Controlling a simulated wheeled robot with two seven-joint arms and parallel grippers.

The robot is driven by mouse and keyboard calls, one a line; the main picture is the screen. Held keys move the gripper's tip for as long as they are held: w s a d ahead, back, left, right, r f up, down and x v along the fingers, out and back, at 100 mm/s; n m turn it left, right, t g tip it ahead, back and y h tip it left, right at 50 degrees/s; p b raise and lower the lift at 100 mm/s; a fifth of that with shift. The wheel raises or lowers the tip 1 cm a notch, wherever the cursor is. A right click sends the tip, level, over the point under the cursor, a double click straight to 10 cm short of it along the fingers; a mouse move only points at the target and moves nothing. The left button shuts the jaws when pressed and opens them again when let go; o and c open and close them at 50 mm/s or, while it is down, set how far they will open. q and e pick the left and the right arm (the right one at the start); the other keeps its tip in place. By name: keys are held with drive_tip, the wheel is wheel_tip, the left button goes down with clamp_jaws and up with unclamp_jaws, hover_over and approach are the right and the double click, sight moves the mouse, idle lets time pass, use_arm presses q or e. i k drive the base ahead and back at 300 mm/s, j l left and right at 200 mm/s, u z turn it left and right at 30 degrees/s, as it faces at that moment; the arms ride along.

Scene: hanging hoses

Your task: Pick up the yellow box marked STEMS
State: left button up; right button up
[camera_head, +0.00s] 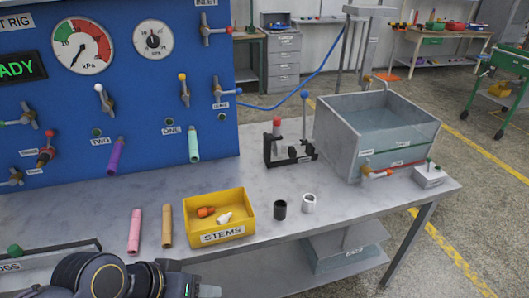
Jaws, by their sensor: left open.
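The yellow box marked STEMS (250,216) sits on the grey bench top near its front edge. An orange fitting (205,212) and a white fitting (224,218) lie inside it. The label is on the wall facing me. My left gripper (205,291) is at the bottom edge of the view, below and in front of the box and apart from it. It is open, though its fingers show only partly. My right gripper is out of view.
A pink tube (135,229) and a tan tube (167,226) lie left of the box. A black cup (280,210) and a white cup (309,204) stand to its right. A black stand (290,150) and a grey water tank (345,150) are behind. The blue panel (140,105) rises at the back.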

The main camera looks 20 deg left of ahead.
sight(204, 230)
drive_tip(key=j+z, duration=0.15)
drive_tip(key=j, duration=1.45)
